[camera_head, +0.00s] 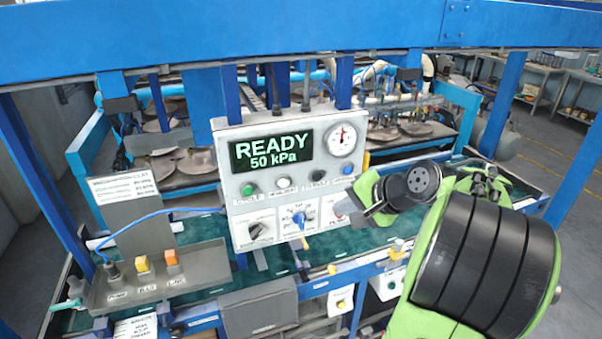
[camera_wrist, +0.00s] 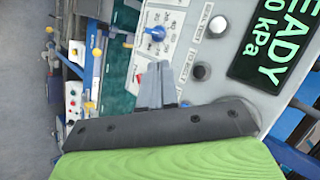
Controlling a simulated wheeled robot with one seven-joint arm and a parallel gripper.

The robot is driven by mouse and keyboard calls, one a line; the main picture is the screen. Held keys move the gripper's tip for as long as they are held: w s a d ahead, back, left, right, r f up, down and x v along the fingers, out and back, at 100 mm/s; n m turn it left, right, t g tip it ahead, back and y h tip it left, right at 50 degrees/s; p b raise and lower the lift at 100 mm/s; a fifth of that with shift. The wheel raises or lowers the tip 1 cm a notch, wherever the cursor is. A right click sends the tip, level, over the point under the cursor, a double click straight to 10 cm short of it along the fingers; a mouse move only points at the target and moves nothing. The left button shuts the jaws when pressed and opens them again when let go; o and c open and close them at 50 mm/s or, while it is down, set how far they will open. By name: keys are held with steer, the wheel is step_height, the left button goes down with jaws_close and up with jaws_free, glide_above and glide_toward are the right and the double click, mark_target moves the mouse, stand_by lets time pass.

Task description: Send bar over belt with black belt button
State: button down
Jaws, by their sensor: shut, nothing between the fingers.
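The black button (camera_head: 318,175) sits on the upright grey control panel (camera_head: 234,150), third in the button row under the display, between the white button (camera_head: 284,182) and the blue button (camera_head: 347,170). In the wrist view the black button (camera_wrist: 202,72) is to the right of my fingertips, with a visible gap in the picture. My gripper (camera_wrist: 163,70) is shut and empty, its tips in front of the panel's lower right part, near the dials. In the head view my wrist hides much of the fingers.
The display (camera_head: 271,152) reads READY 50 kPa, beside a round gauge (camera_head: 342,139). A green button (camera_head: 247,189), a black knob (camera_head: 255,230) and a blue knob (camera_head: 299,218) share the panel. A grey switch tray (camera_head: 200,278) is left. Blue frame beams surround the machine.

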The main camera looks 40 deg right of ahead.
mark_target(325, 181)
steer(key=w+d+p, duration=0.2)
steer(key=w, duration=0.6)
steer(key=shift+w+d, duration=0.2)
steer(key=shift+w, duration=0.1)
stand_by(0.4)
stand_by(1.4)
steer(key=shift+w+d+p, duration=0.15)
steer(key=shift+w+p, duration=0.2)
steer(key=shift+w, duration=0.1)
